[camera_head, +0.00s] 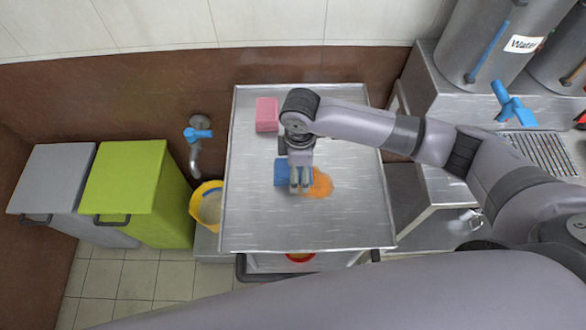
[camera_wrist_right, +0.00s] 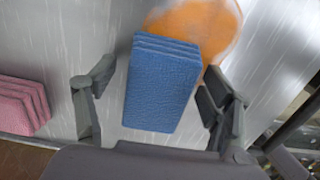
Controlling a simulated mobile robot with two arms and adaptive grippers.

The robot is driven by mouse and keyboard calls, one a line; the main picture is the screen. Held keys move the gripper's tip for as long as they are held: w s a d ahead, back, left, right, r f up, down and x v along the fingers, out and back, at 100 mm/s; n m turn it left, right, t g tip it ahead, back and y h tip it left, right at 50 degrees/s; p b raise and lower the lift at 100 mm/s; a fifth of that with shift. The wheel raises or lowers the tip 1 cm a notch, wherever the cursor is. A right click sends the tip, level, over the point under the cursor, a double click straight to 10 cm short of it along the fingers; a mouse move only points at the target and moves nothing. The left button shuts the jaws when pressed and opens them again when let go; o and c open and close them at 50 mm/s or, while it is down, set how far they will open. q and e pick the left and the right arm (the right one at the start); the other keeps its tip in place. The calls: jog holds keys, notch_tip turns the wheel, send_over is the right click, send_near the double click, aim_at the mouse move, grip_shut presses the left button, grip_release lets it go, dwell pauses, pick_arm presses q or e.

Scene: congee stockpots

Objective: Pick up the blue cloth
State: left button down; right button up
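The blue cloth (camera_head: 281,172) is a folded block on the metal cart top (camera_head: 250,220), beside an orange spill (camera_head: 321,183). In the right wrist view the blue cloth (camera_wrist_right: 163,85) lies between the two spread fingers of my right gripper (camera_wrist_right: 155,95), with gaps on both sides. In the head view my right gripper (camera_head: 299,184) points down over the cloth's right part and hides some of it. It is open and empty. Whether the fingertips touch the cart top I cannot tell. My left gripper does not show.
A pink cloth (camera_head: 267,115) lies on the cart behind the blue one; it also shows in the right wrist view (camera_wrist_right: 22,104). A yellow bucket (camera_head: 207,206), a green bin (camera_head: 138,190) and a grey bin (camera_head: 52,185) stand at left. Steel pots (camera_head: 480,40) stand on the counter at right.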

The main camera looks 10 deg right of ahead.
jog(key=c, duration=1.1)
jog(key=shift+c, duration=0.2)
notch_tip(320, 180, up, 20)
jog(key=b, duration=0.1)
jog(key=shift+b, duration=0.35)
